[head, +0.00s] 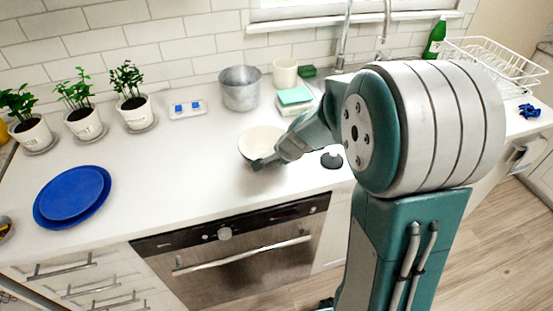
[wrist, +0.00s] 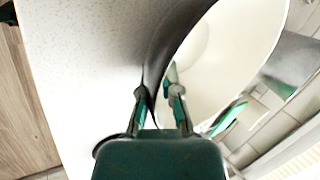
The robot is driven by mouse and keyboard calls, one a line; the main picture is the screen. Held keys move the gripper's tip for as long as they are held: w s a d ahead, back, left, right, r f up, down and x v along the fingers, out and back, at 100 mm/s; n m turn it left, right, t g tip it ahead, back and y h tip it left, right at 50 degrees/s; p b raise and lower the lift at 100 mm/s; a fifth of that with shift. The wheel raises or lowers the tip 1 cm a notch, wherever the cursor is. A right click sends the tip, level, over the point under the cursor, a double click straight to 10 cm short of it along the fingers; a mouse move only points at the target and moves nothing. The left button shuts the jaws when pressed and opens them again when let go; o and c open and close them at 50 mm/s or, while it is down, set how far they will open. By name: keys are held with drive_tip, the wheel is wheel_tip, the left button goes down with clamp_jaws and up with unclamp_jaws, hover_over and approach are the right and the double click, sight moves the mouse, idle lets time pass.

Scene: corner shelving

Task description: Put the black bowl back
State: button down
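The black bowl (head: 259,140) has a pale inside and shows near the middle of the white counter in the head view. Its pale inside fills the upper right of the wrist view (wrist: 222,55), with a strip of its dark outer wall to the left. My gripper (wrist: 159,92) straddles the rim, one finger outside the wall and one inside. The fingers are close together, shut on the rim. In the head view my gripper (head: 262,163) is at the bowl's near edge. Whether the bowl's base touches the counter cannot be told.
A metal pot (head: 240,90), a cream cup (head: 285,73) and sponges (head: 295,97) stand behind the bowl. A small black disc (head: 331,160) lies to its right. Blue plates (head: 72,194) and potted plants (head: 83,121) are left. The counter between plates and bowl is clear.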

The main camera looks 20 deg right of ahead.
drive_tip(key=c, duration=0.9)
unclamp_jaws()
drive_tip(key=shift+d, duration=0.15)
drive_tip(key=shift+o, duration=0.5)
drive_tip(key=shift+d, duration=0.25)
drive_tip(key=shift+a, duration=0.1)
drive_tip(key=shift+s+r, duration=0.15)
drive_tip(key=shift+r, duration=0.15)
drive_tip(key=v, duration=1)
drive_tip(key=s+a+r+n+h, duration=0.1)
drive_tip(key=s+a+r+n, duration=0.1)
drive_tip(key=s+n, duration=0.4)
drive_tip(key=s+a+r+n+h, duration=0.1)
drive_tip(key=s+r+n, duration=0.3)
drive_tip(key=s, duration=0.9)
drive_tip(key=a+n, duration=0.1)
drive_tip(key=n, duration=0.2)
drive_tip(key=shift+s, duration=0.35)
